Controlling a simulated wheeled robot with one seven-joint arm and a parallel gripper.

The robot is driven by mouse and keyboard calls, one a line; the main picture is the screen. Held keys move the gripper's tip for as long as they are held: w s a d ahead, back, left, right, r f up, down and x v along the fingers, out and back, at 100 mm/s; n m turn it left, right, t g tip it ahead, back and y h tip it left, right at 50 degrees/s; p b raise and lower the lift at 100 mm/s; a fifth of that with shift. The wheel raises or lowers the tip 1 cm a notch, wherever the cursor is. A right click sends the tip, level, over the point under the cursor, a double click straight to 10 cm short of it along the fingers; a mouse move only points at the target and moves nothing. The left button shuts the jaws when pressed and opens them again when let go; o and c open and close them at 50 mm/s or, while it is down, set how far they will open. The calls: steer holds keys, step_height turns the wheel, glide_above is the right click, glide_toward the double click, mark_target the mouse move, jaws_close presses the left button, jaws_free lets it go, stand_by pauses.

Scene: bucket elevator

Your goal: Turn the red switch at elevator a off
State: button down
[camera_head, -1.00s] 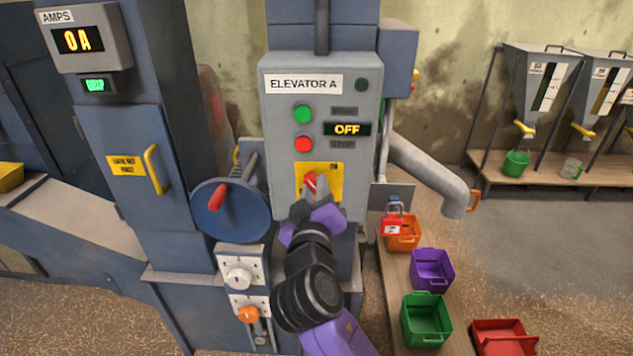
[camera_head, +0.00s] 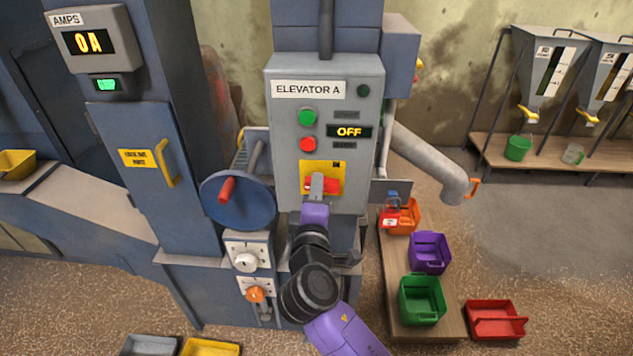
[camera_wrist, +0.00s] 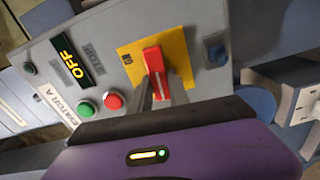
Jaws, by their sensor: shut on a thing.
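The red switch (camera_head: 329,185) sits on a yellow plate (camera_head: 312,167) low on the grey Elevator A panel (camera_head: 282,130). Its handle lies about level in the head view. My gripper (camera_head: 317,187) is at the plate from below, shut on the red switch, and covers part of it. In the wrist view the red handle (camera_wrist: 153,62) stands between my two grey fingers (camera_wrist: 160,92), with the yellow plate (camera_wrist: 128,53) behind it. The panel display (camera_head: 349,131) reads OFF.
Above the switch are a green button (camera_head: 307,117) and a red button (camera_head: 307,144). A blue handwheel (camera_head: 245,205) stands close on the left. A red padlock (camera_head: 389,221) and several coloured bins, including a purple one (camera_head: 430,252), are at the right. The amps display (camera_head: 88,42) reads 0A.

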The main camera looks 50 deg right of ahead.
steer(key=shift+f+n, duration=0.15)
steer(key=shift+n, duration=0.45)
steer(key=c, duration=1.2)
jaws_free()
steer(key=shift+c, duration=0.2)
steer(key=shift+a, duration=0.15)
steer(key=b+v, duration=0.1)
steer(key=v, duration=0.6)
steer(key=shift+s+a+b, duration=0.25)
steer(key=shift+b, duration=0.15)
